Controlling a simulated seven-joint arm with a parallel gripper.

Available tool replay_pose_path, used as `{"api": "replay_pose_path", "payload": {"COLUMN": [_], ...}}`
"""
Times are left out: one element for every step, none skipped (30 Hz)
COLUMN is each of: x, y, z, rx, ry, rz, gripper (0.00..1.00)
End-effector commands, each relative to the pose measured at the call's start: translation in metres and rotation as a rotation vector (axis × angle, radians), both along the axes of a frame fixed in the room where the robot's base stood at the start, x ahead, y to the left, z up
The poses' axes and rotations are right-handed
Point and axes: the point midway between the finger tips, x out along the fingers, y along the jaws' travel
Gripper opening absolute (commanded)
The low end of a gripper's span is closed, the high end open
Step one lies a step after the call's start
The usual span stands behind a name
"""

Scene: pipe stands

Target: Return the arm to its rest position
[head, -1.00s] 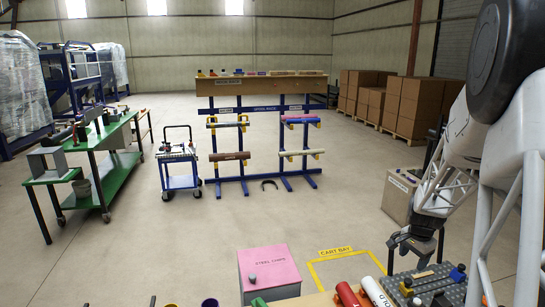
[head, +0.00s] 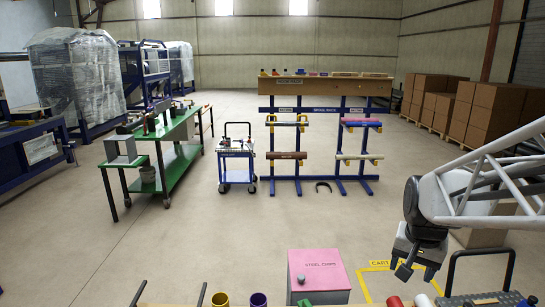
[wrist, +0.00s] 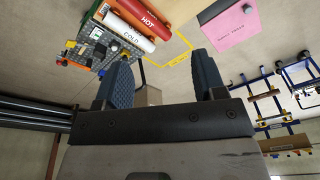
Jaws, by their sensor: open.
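My gripper (head: 416,265) is at the lower right of the head view, held in the air with its fingers pointing down. In the wrist view my gripper (wrist: 160,78) shows two dark fingers spread apart with nothing between them. My white lattice arm reaches in from the right edge of the head view.
Red and white pipes marked HOT and COLD (wrist: 138,30) lie by a dark perforated plate (wrist: 100,48). A pink-topped STEEL CHIPS box (head: 318,268) stands left of the yellow CART BAY outline (head: 365,280). A blue pipe rack (head: 300,150) and green bench (head: 180,165) stand farther off.

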Motion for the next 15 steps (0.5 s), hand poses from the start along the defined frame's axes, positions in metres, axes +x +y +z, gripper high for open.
{"api": "replay_pose_path", "payload": {"x": [-0.011, -0.017, -0.025, -0.031, -0.038, -0.046, -0.053, -0.060, -0.069, -0.076, -0.082, -0.091, -0.098, -0.104, -0.112], "y": [0.013, 0.020, 0.029, 0.035, 0.042, 0.049, 0.055, 0.061, 0.068, 0.074, 0.078, 0.085, 0.089, 0.094, 0.098], "z": [0.005, 0.008, 0.011, 0.013, 0.014, 0.017, 0.019, 0.020, 0.022, 0.022, 0.024, 0.025, 0.025, 0.026, 0.026], "rx": [-0.005, -0.008, -0.012, -0.015, -0.017, -0.022, -0.025, -0.027, -0.032, -0.034, -0.038, -0.042, -0.044, -0.047, -0.051], "ry": [-0.007, -0.009, -0.012, -0.013, -0.015, -0.020, -0.023, -0.024, -0.027, -0.028, -0.032, -0.036, -0.036, -0.040, -0.042], "rz": [0.041, 0.065, 0.096, 0.121, 0.144, 0.177, 0.200, 0.224, 0.256, 0.279, 0.304, 0.334, 0.357, 0.378, 0.405], "gripper": [0.64, 0.64, 0.64, 0.64, 0.64, 0.64, 0.64, 0.64, 0.64, 0.64, 0.64, 0.64, 0.64, 0.64, 0.64]}}
